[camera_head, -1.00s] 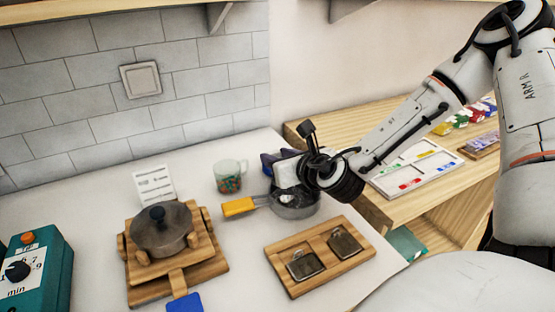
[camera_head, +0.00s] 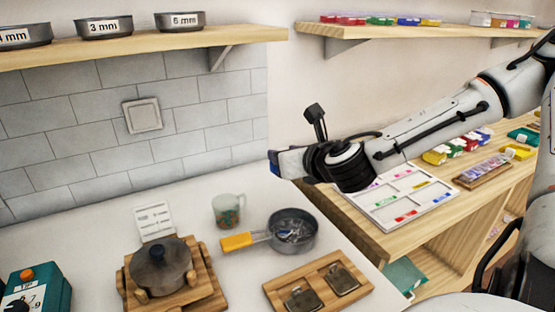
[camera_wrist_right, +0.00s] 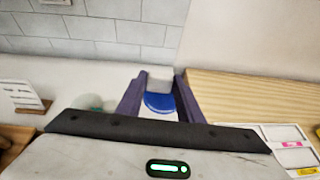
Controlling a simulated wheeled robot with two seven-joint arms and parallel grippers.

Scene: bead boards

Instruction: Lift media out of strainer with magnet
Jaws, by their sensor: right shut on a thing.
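The strainer (camera_head: 303,247), a grey round pan with a yellow handle (camera_head: 236,242), stands on the white counter. Small shiny pieces (camera_head: 290,232) show inside it; I cannot tell one from another. My right gripper (camera_head: 281,162) is above and behind the strainer, clear of it. In the right wrist view its two dark purple fingers (camera_wrist_right: 160,95) are shut on a blue-topped grey piece (camera_wrist_right: 159,103), which looks like the magnet. Its underside is hidden, so I cannot tell whether media cling to it. My left gripper is out of view.
A cup with coloured specks (camera_head: 228,210) stands behind the strainer's handle. A lidded pot (camera_head: 160,265) on a wooden stand is at left. A wooden tray (camera_head: 318,281) with two dark inserts lies in front. A sorting board (camera_head: 433,204) lies on the right bench.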

